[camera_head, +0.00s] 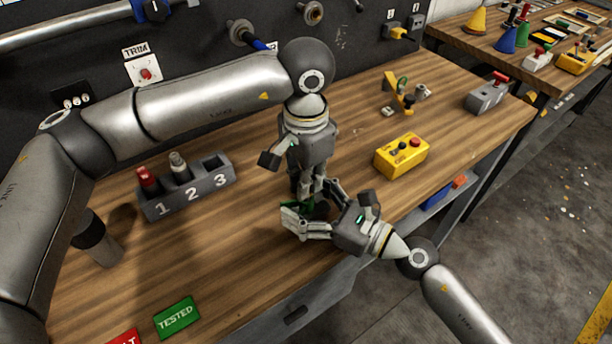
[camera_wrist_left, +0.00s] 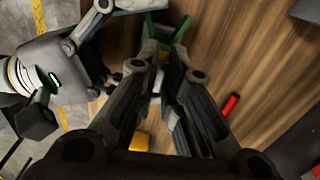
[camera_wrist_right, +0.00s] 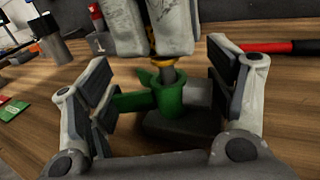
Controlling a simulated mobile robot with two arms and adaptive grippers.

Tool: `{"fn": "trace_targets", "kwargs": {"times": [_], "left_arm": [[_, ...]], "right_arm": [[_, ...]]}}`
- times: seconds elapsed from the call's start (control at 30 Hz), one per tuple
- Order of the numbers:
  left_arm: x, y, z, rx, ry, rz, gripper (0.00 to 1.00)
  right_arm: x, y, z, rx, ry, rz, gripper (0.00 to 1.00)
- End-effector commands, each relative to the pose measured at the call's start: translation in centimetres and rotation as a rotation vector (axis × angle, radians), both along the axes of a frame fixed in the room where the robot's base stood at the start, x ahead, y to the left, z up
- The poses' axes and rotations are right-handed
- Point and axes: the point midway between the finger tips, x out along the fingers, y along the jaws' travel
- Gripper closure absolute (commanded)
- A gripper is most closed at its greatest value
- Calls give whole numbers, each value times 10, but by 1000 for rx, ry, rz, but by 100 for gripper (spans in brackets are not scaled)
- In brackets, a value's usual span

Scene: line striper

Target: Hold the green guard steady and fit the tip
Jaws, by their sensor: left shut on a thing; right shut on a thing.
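The green guard (camera_wrist_right: 172,98) sits low over the bench with a grey cylinder (camera_wrist_right: 197,92) at its side. In the head view it is mostly hidden behind the grippers; some green (camera_head: 312,207) shows. My right gripper (camera_head: 306,221) comes in from the right, one finger on either side of the guard, shut on it. My left gripper (camera_head: 309,192) points down from above, shut on the tip (camera_wrist_right: 167,72). A grey shaft and a brass-coloured ring of the tip show below its fingers, and the shaft meets the guard's top. How deep it sits is hidden.
A grey rack (camera_head: 187,188) marked 1, 2, 3 holds parts in slots 1 and 2; slot 3 looks empty. A yellow button box (camera_head: 401,155) stands to the right. A red-handled tool (camera_wrist_right: 265,47) lies behind the guard. A green TESTED pad (camera_head: 177,317) lies front left.

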Motion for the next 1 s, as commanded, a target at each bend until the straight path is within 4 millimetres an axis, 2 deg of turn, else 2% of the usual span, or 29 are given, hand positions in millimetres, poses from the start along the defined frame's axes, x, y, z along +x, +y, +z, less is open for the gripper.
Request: {"fn": "trace_targets", "kwargs": {"times": [0.5,0.53,0.7,0.9,0.93,1.0], "left_arm": [[-1,0,-14,1,2,-1,100],[-1,0,-13,0,1,-1,87],[0,0,-13,0,1,-1,66],[0,0,-13,1,1,0,66],[0,0,-13,1,1,0,64],[0,0,-13,1,1,0,55]], "right_arm": [[0,0,0,-1,1,0,61],[0,0,0,-1,1,0,61],[0,0,0,-1,1,0,61],[0,0,0,-1,1,0,61],[0,0,0,-1,1,0,61],[0,0,0,-1,1,0,61]]}}
